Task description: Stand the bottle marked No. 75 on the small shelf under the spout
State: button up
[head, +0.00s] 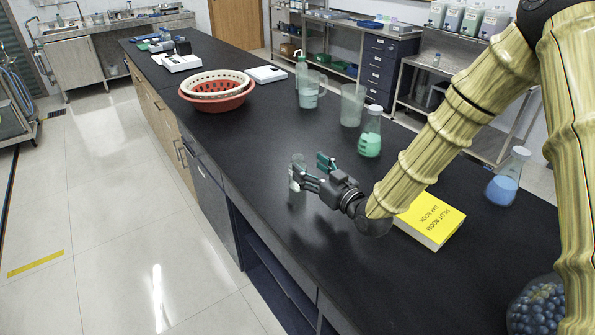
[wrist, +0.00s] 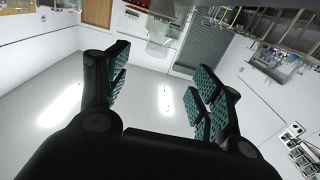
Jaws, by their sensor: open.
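My gripper (head: 310,174) is open over the near part of the dark bench, its teal finger pads apart; the wrist view shows it open too (wrist: 163,70), with nothing clearly held between the pads. A slim clear vessel (head: 297,160) stands upright on the bench at the fingertips, partly covered by a finger. I cannot tell whether they touch, and no mark on it is readable. I cannot make out a No. 75 on anything. The small shelf and the spout cannot be picked out for certain.
A green-filled flask (head: 369,145) and a blue-filled flask (head: 502,190) stand on the bench (head: 240,140). A yellow book (head: 432,222) lies below my forearm. A beaker (head: 352,105), a pump bottle (head: 301,68) and a red basket (head: 215,102) stand farther back. Bench left of the gripper is clear.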

aim_at(302, 163)
jog(key=w, duration=0.1)
jog(key=w+a+f, duration=0.1)
jog(key=w+p, duration=0.1)
jog(key=w, duration=0.1)
jog(key=shift+a+f, duration=0.3)
jog(key=shift+f, duration=0.1)
jog(key=shift+w+a+p, duration=0.2)
jog(key=shift+a+p, duration=0.05)
jog(key=shift+p, duration=0.1)
jog(key=shift+p+x, duration=0.3)
jog(key=shift+x, duration=1)
jog(key=shift+s, duration=0.15)
jog(key=shift+f, duration=0.1)
jog(key=c, duration=1.2)
